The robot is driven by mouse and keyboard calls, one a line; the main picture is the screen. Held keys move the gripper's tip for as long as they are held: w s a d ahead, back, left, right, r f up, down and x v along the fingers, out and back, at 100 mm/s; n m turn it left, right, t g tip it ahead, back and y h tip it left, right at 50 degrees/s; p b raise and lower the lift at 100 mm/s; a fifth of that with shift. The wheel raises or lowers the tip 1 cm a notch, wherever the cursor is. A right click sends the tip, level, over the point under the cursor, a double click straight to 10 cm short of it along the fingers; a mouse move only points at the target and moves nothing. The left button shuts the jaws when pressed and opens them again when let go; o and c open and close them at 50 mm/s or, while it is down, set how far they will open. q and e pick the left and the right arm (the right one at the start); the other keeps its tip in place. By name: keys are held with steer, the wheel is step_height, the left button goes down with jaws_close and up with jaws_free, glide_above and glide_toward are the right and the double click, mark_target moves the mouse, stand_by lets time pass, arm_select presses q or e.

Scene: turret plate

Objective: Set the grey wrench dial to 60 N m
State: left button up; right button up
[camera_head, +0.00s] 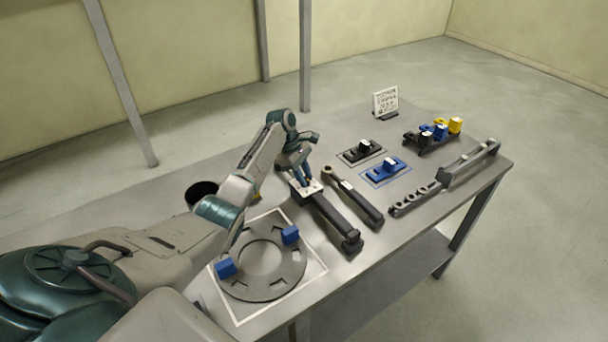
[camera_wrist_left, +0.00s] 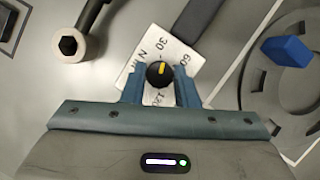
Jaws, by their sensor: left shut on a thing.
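A round black dial with a yellow pointer mark (camera_wrist_left: 160,74) sits on a white plate (camera_wrist_left: 133,82) printed with N m and numbers, among them 30, 60 and 120. The yellow mark points up and slightly right in the left wrist view, near the 30 and 60 side; the exact setting is hard to read. My left gripper (camera_wrist_left: 159,80) is shut on the dial, one blue finger on each side. My right gripper is out of view.
A ratchet-like wrench (camera_head: 355,200) lies close to the right. A grey ring plate (camera_head: 262,289) with blue blocks lies at the front. Black (camera_head: 360,152) and blue (camera_head: 384,172) parts, a long bar tool (camera_head: 445,180) and a sign (camera_head: 385,102) stand farther off.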

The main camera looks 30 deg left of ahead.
arm_select(q)
steer(key=shift+w+r+m+g, duration=0.1)
steer(key=shift+m+g, duration=0.2)
steer(key=shift+m, duration=0.6)
steer(key=m+g, duration=0.1)
steer(key=m, duration=0.1)
steer(key=shift+w+m, duration=0.1)
steer(key=shift+m, duration=0.3)
steer(key=m+g+b, duration=0.1)
steer(key=m, duration=0.2)
steer(key=shift+m+g+y, duration=0.3)
steer(key=shift+y, duration=0.1)
steer(key=shift+w+m, duration=0.1)
steer(key=shift+m, duration=0.6)
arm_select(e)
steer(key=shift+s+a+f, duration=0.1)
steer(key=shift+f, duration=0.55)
arm_select(q)
steer(key=shift+y+b, duration=0.3)
steer(key=o, duration=1)
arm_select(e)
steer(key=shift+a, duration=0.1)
